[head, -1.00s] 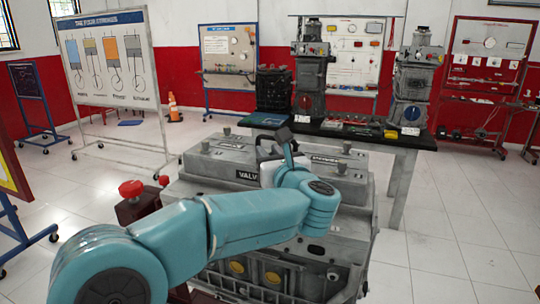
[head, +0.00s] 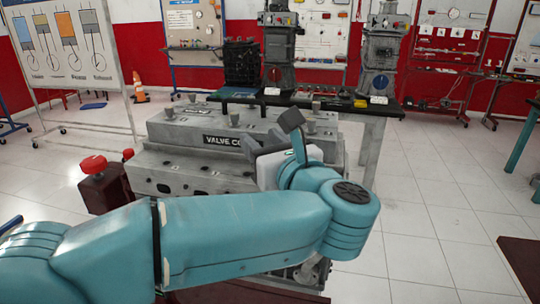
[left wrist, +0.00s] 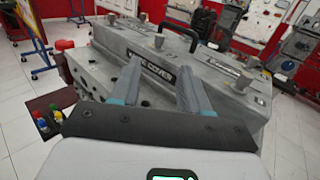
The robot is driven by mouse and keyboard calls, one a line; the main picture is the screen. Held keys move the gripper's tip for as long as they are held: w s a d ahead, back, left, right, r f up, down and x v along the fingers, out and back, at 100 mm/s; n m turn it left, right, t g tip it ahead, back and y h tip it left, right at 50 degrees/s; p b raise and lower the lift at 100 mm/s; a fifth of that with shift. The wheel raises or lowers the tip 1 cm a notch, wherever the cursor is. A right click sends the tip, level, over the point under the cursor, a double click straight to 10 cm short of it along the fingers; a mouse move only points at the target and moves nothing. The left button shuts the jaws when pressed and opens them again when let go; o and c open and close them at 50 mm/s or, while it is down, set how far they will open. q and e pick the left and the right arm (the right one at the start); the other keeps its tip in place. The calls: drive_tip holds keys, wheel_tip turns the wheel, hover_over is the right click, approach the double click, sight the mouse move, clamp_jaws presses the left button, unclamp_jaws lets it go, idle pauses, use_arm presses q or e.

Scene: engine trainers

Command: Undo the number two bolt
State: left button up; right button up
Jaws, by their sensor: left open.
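A grey engine block (head: 200,175) with a raised cover labelled "VALVE CO..." (head: 228,141) stands in front of me. Several grey knob-like bolts stand on it, such as one at the left (head: 168,112) and one near the label (head: 234,118). I cannot read any number two. My left gripper (head: 274,134) is open and empty, over the right part of the engine. In the left wrist view its fingers (left wrist: 161,76) are spread in front of the cover label (left wrist: 162,70). Bolts also show there beyond the fingers, one upright (left wrist: 159,41). My right gripper is not in view.
In the left wrist view, a black handle (left wrist: 182,30) arches over the cover.

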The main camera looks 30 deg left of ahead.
use_arm(q)
drive_tip(key=v, duration=0.2)
drive_tip(key=shift+s+d, duration=0.25)
drive_tip(key=shift+d, duration=0.05)
